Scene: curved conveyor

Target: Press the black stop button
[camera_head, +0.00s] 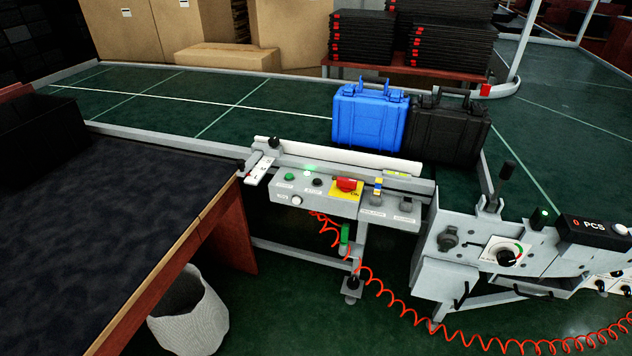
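The black button (318,182) sits on the sloped grey control panel (330,208) at the middle of the head view. A green button (289,177) is to its left, and a white button (296,199) is below and to the left. A large red button (347,184) on a yellow plate is just to its right. The button labels are too small to read. Nothing covers the black button. My gripper and arm are not in view.
A dark-topped table (90,200) fills the left side. A blue case (368,116) and a black case (446,128) stand on the green conveyor behind the panel. A grey control box (470,240), coiled red hose (405,309) and white bin (190,318) are nearby.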

